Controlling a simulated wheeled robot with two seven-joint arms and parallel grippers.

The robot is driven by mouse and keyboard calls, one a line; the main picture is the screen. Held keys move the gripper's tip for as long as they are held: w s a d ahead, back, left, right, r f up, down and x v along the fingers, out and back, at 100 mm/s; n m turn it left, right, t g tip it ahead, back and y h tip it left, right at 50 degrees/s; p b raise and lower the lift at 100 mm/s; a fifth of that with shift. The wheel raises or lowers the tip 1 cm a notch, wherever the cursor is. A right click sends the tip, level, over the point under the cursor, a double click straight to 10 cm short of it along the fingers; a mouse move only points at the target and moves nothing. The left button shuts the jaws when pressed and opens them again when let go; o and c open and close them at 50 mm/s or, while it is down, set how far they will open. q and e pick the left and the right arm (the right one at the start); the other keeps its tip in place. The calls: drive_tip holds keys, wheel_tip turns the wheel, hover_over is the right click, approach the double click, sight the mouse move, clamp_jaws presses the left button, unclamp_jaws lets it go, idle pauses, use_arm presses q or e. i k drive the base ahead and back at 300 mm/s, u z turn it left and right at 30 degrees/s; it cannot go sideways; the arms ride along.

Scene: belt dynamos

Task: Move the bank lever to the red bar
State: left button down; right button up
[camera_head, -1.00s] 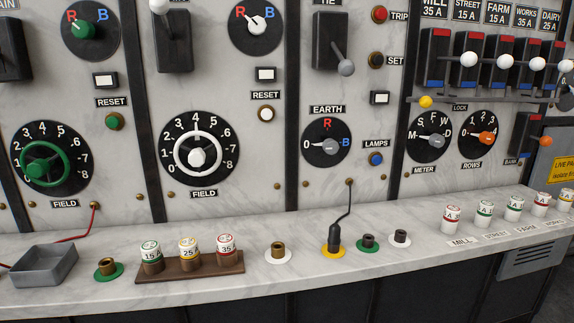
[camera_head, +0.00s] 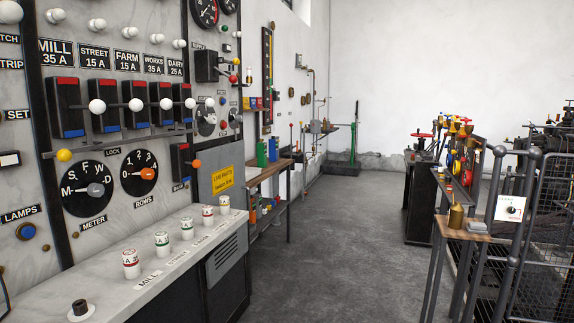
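The bank lever (camera_head: 196,164) is a short arm with an orange knob. It sticks out from a small black switch box (camera_head: 179,166) at the lower right of the marble panel. The box has a red bar (camera_head: 183,146) at its top, and the knob stands below that bar, near mid-height. A small label under the box is partly hidden and too small to read clearly here. Neither of my grippers is in view.
A marble ledge (camera_head: 110,288) with fuse caps (camera_head: 131,263) runs below. A grey cabinet (camera_head: 222,180) stands right of the box. Open floor (camera_head: 320,240) lies further right.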

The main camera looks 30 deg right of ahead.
sight(196, 164)
drive_tip(key=u, duration=0.7)
drive_tip(key=k, duration=0.2)
drive_tip(key=z, duration=2.5)
drive_tip(key=i, duration=1.35)
drive_tip(key=u, duration=0.05)
